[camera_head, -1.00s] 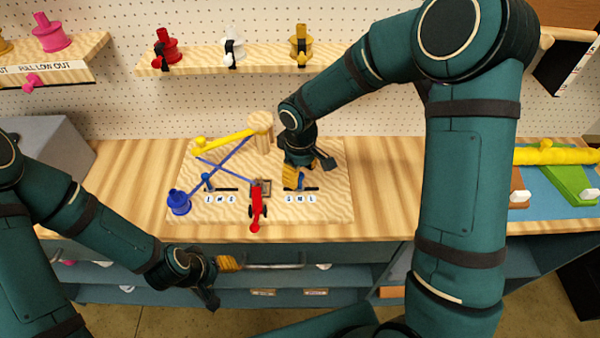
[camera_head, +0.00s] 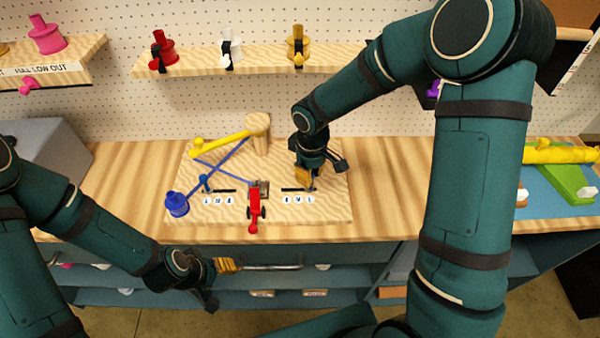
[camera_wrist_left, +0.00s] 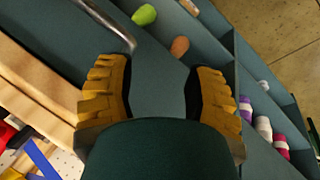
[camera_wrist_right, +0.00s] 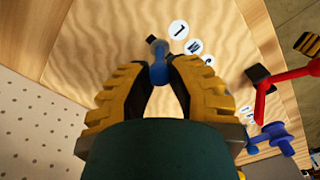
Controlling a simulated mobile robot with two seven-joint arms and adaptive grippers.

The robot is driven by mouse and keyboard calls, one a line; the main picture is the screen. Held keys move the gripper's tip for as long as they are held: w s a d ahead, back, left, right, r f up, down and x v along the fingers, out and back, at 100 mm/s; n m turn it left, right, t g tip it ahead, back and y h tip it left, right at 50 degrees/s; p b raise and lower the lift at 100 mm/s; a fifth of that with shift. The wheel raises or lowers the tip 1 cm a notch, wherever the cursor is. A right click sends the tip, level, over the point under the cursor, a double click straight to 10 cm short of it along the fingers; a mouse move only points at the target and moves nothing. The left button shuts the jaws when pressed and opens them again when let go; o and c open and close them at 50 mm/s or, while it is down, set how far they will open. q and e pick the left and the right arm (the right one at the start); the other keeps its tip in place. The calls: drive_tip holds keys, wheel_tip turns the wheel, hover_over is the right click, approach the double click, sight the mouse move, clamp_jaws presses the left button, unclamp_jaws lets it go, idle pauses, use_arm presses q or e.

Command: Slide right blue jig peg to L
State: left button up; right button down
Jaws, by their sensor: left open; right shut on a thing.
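The right blue jig peg (camera_wrist_right: 158,68) is between the fingertips of my right gripper (camera_wrist_right: 160,72) in the right wrist view. It stands at the end of its black slot (camera_head: 292,190), beside the end label (camera_wrist_right: 178,30) of the S M L row. In the head view the right gripper (camera_head: 308,186) is over the slot's right end and hides most of the peg. My right gripper is shut on this peg. My left gripper (camera_head: 222,281) is open and empty, in front of the bench near a drawer handle.
The jig board (camera_head: 335,205) also bears a left blue peg (camera_head: 205,184), a red clamp (camera_head: 255,212), a blue spool (camera_head: 176,204), crossed blue strips and a yellow bar (camera_head: 222,141) by a wooden post (camera_head: 259,135).

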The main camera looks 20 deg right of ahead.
drive_tip(key=shift+d, duration=0.2)
drive_tip(key=c, duration=0.9)
unclamp_jaws()
drive_tip(key=shift+o, duration=0.4)
drive_tip(key=shift+s+d, duration=0.1)
drive_tip(key=shift+d, duration=0.05)
drive_tip(key=shift+r, duration=0.25)
wheel_tip(320, 180, up, 12)
drive_tip(key=shift+f, duration=0.2)
